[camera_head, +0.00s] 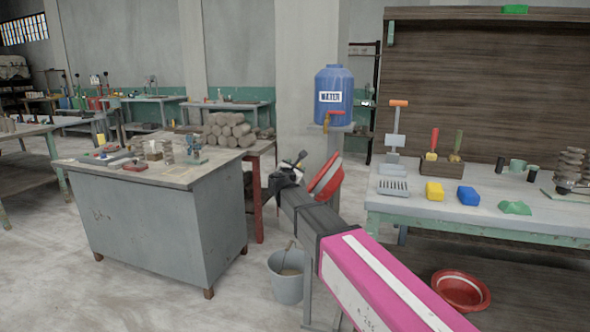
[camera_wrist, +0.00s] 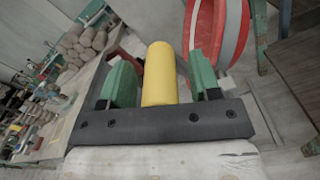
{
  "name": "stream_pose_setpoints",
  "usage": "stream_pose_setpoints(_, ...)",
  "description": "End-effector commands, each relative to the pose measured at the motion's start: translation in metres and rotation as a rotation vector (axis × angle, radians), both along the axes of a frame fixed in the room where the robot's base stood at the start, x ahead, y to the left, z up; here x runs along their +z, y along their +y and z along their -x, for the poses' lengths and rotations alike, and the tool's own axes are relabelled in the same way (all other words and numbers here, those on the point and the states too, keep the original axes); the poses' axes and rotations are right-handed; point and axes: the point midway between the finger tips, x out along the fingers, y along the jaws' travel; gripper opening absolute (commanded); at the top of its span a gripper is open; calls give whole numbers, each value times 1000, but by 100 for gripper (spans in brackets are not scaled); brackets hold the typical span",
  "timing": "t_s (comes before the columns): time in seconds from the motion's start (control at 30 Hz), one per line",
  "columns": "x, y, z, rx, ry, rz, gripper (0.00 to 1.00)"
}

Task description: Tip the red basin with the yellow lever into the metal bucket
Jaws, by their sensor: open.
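The red basin (camera_head: 327,178) with a pale band hangs tilted on its stand, just beyond my gripper (camera_head: 293,168). In the wrist view the basin's red and white rim (camera_wrist: 219,30) is at the upper right. The yellow lever (camera_wrist: 158,75) is a thick cylinder that stands between the two green fingers of my gripper (camera_wrist: 162,82). The fingers are open, with a gap on each side of the lever. In the head view I cannot make out the lever.
A grey workbench (camera_head: 160,225) with tools is on the left, near the bucket. A table (camera_head: 455,208) with sponges and tools is on the right. Another red basin (camera_head: 461,291) lies low under it. A blue water barrel (camera_head: 333,92) stands behind the tilted basin.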

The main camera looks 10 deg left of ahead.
Motion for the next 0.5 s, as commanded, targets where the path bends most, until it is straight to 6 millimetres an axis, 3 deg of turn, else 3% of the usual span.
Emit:
stream_pose_setpoints(0.1,0,0,0,0,0,0,57)
stream_pose_setpoints(0.3,0,0,0,0,0,0,0)
stream_pose_setpoints(0.5,-2,7,-1,0,3,37,0)
